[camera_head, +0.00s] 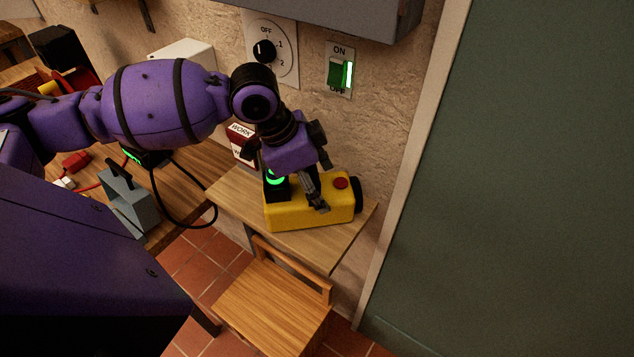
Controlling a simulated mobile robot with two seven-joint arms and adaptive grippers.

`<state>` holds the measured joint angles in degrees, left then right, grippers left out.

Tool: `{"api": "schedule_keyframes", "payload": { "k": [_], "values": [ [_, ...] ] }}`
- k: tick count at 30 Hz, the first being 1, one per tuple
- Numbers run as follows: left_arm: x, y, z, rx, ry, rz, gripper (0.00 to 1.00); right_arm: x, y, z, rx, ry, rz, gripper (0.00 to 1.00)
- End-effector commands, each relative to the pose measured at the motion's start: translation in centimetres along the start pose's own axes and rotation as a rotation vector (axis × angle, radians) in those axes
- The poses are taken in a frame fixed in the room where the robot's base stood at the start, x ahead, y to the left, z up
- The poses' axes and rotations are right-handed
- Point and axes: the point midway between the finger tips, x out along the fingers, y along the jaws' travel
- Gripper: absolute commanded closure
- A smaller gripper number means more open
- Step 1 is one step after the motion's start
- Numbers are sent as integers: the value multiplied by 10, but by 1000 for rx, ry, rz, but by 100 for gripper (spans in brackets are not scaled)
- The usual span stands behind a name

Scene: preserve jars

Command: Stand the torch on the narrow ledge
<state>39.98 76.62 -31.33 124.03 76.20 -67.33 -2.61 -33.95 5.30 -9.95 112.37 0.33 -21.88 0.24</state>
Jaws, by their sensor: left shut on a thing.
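The torch (340,211) is a yellow box-shaped lamp with a red button on top and a black round end at the right. Its long side runs level, and it is at the narrow wooden ledge (322,249) along the wall. It looks to rest on the ledge top; a small gap under it cannot be ruled out. My left gripper (312,190) reaches down from above and is shut on the torch near its middle. The gripper hides part of the torch's top, and a black part with a green glow shows beside it. My right gripper is not in view.
A wooden chair (272,300) stands in front of the ledge. A dial (272,75), a green switch (339,74) and a grey cabinet (350,12) are on the wall; a green door (510,190) fills the right.

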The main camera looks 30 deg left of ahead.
Motion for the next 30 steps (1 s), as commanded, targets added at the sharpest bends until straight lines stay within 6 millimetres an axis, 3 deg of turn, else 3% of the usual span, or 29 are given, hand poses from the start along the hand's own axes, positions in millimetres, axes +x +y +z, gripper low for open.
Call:
{"api": "schedule_keyframes", "payload": {
  "k": [1,2,6,19,23,30],
  "values": [
    [0,0,-1,1,2,-2,78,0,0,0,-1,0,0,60],
    [1,0,1,0,0,0,27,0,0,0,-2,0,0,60],
    [1,0,1,0,0,0,11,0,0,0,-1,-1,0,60],
    [-6,-1,0,-1,0,-1,11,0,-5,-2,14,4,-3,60],
    [-28,-2,0,0,0,-5,11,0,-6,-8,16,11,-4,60],
    [-81,-2,0,-1,0,-6,11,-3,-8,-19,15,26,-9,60]
  ]
}}
